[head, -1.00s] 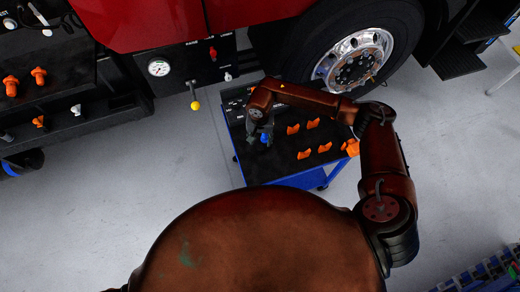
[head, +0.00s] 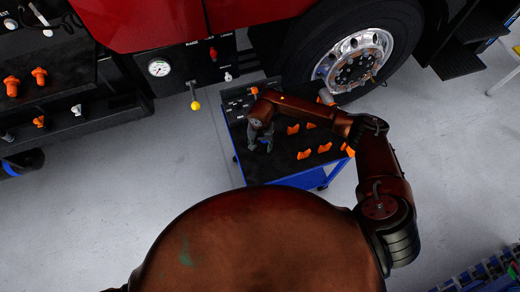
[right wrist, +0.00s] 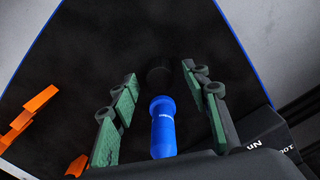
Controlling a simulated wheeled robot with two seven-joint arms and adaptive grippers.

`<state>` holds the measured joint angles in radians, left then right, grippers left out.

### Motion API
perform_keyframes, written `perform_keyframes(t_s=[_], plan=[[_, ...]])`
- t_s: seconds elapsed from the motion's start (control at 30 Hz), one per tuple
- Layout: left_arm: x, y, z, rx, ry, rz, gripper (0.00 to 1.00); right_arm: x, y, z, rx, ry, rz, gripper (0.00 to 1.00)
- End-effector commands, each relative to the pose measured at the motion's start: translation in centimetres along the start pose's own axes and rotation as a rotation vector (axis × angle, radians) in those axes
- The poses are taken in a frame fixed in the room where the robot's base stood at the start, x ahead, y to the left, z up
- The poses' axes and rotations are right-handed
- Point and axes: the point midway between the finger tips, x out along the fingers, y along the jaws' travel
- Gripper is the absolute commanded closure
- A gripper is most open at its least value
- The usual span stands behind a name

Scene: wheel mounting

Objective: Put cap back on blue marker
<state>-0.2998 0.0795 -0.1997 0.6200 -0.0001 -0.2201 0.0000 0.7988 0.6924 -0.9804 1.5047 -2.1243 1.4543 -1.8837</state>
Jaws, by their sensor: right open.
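The blue marker (right wrist: 163,130) is a short blue cylinder with a rounded top, seen in the right wrist view between my right gripper's fingers. My right gripper (right wrist: 160,108) is open, with green pads on either side of the marker and a visible gap to each. A dark round piece (right wrist: 159,76) lies just beyond the marker; I cannot tell whether it is the cap. In the head view my right gripper (head: 261,143) points down over the left part of the cart top. My left gripper is not in view.
The blue-edged cart (head: 290,180) has a black top with several orange pieces (head: 305,154) to the right of the gripper. A truck wheel (head: 355,62) stands behind it, and a black panel with a gauge (head: 159,69) is at the left.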

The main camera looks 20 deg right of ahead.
Motion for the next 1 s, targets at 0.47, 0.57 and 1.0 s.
perform_keyframes(t_s=[0.47,0.57,1.0], plan=[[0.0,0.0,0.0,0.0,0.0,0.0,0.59,1.9,0.0,0.0,-0.001,0.001,-0.001,0.57],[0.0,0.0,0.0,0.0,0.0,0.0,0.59,1.9,0.0,0.0,-0.001,0.001,-0.001,0.63],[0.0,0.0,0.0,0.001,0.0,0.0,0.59,1.9,0.0,0.0,-0.001,0.001,-0.001,0.87]])
